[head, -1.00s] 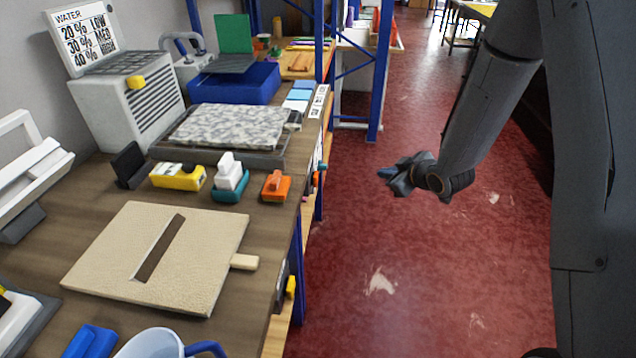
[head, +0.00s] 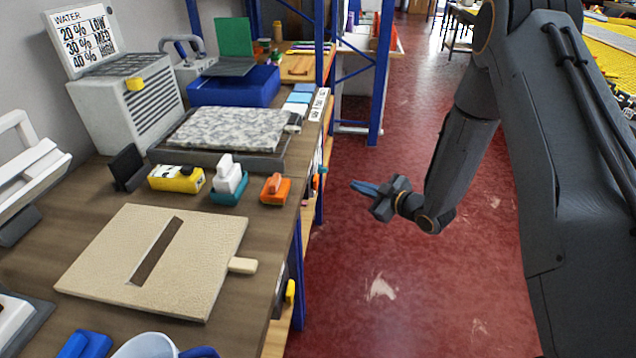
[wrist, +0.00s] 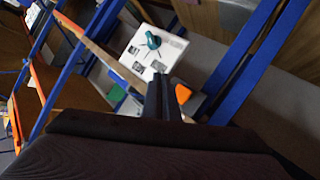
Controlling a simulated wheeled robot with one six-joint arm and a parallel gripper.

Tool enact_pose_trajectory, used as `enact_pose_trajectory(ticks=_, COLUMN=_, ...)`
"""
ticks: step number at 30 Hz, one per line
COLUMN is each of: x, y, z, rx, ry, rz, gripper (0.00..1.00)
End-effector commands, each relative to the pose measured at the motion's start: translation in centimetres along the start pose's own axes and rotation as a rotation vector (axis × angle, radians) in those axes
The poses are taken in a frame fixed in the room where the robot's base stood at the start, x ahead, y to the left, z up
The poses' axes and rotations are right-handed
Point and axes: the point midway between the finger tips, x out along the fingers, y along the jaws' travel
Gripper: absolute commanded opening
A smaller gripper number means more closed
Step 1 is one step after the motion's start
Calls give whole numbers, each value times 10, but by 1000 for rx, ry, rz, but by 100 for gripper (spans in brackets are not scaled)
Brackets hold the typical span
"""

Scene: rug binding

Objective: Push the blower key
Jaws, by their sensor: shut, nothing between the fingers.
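An orange block with a raised top (head: 275,188), a teal-and-white block (head: 229,180) and a yellow block (head: 176,178) sit in a row nearer the bench's right edge. My gripper (head: 356,186) is shut and empty, over the red floor right of the bench, apart from all of these. The wrist view shows its closed fingers (wrist: 162,98).
A beige board with a dark slot (head: 160,262) lies on the bench front. A speckled slab (head: 228,128) lies behind the blocks. A blue rack post (head: 380,80) stands beyond my gripper. The wrist view shows a white panel with a teal knob (wrist: 153,40). The red floor is open.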

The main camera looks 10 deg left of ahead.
Motion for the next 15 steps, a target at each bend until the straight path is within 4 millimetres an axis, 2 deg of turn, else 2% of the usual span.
enact_pose_trajectory(ticks=15, x=45, y=-33, z=-33, rx=-1, ry=0, rz=-2, gripper=0)
